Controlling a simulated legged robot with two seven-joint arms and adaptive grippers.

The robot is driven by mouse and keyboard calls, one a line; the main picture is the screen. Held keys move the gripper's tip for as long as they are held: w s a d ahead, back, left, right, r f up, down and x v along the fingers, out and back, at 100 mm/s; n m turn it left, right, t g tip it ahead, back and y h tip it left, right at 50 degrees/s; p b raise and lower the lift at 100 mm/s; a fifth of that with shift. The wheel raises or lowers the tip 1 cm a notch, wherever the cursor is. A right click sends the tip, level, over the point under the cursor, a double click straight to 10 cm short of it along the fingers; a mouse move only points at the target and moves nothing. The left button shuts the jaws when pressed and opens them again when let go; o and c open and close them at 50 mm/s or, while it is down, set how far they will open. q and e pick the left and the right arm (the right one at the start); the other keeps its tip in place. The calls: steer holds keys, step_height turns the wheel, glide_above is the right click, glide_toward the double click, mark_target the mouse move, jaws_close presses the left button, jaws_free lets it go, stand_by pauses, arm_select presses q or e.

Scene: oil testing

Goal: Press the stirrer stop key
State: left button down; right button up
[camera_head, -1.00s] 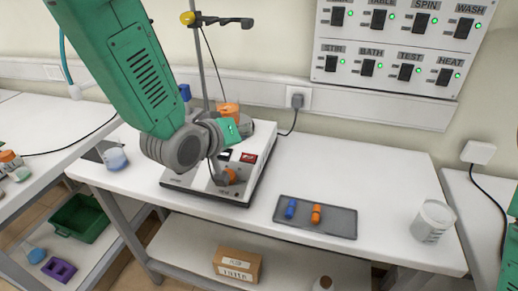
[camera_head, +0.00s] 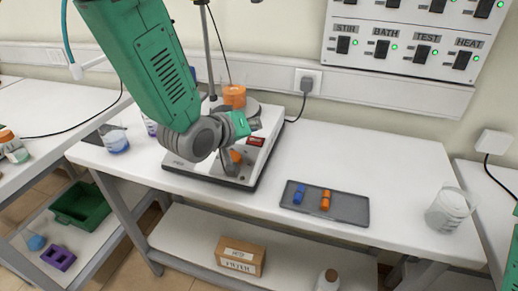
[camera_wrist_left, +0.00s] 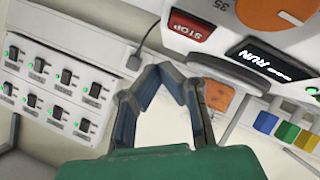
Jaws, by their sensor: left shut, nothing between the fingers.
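The stirrer (camera_head: 205,170) is a white box with a dark base on the table, with an orange beaker (camera_head: 234,96) on its plate. Its red STOP key (camera_head: 256,141) is on the sloping front panel. In the left wrist view, the STOP key (camera_wrist_left: 190,27) is upside down beside a display (camera_wrist_left: 270,62) reading RUN and an orange knob (camera_wrist_left: 280,15). My left gripper (camera_head: 229,165) is over the stirrer's front, left of and below the key in the head view. In the left wrist view its fingertips (camera_wrist_left: 163,70) are together and empty, apart from the key. My right gripper is out of view.
A dark tray (camera_head: 350,208) with a blue and an orange piece lies to the right of the stirrer. A clear beaker (camera_head: 448,210) stands at the table's right end. A switch panel (camera_head: 400,40) is on the wall. A stand rod (camera_head: 212,50) rises behind the stirrer.

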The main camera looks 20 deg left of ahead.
mark_target(255, 140)
arm_select(q)
steer(key=shift+w+a+f+b, duration=0.2)
steer(key=shift+a+f+b, duration=0.15)
steer(key=shift+f, duration=0.3)
steer(key=shift+w+a+f+b, duration=0.2)
steer(key=shift+a+f, duration=0.2)
steer(key=shift+f, duration=0.25)
steer(key=shift+d, duration=0.5)
steer(key=shift+d+r, duration=0.15)
steer(key=shift+d, duration=0.3)
steer(key=shift+a, duration=0.85)
steer(key=shift+d, duration=0.7)
steer(key=shift+w+a+f, duration=0.1)
steer(key=shift+a+f, duration=0.4)
steer(key=shift+a, duration=0.4)
steer(key=shift+d, duration=0.4)
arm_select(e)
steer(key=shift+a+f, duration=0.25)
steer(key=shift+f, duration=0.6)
